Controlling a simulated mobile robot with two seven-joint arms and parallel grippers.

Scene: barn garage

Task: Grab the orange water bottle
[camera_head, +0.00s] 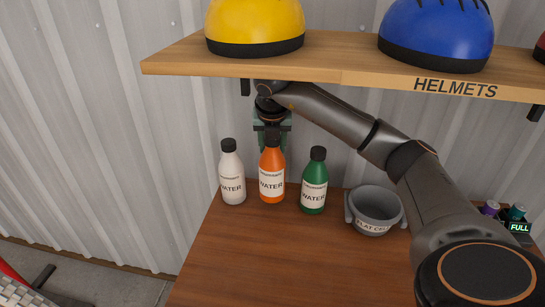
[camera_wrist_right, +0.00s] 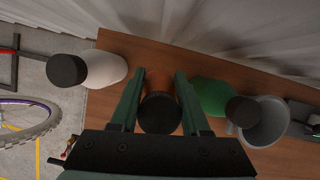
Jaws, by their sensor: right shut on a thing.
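The orange water bottle (camera_head: 271,184) stands upright on the wooden table, between a white bottle (camera_head: 232,176) and a green bottle (camera_head: 314,186). My right gripper (camera_head: 272,130) reaches down under the shelf to the orange bottle's top. In the right wrist view, the two green fingers of my right gripper (camera_wrist_right: 160,90) lie on either side of the orange bottle's black cap (camera_wrist_right: 160,113) and are shut on the bottle. The exact contact is partly hidden by the cap and fingers. My left gripper is in neither view.
A wooden shelf (camera_head: 330,71) labelled HELMETS hangs over the arm, with a yellow helmet (camera_head: 255,24) and a blue helmet (camera_head: 437,30) on it. A grey container (camera_head: 374,211) stands right of the green bottle. The table's front middle (camera_head: 290,262) is clear.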

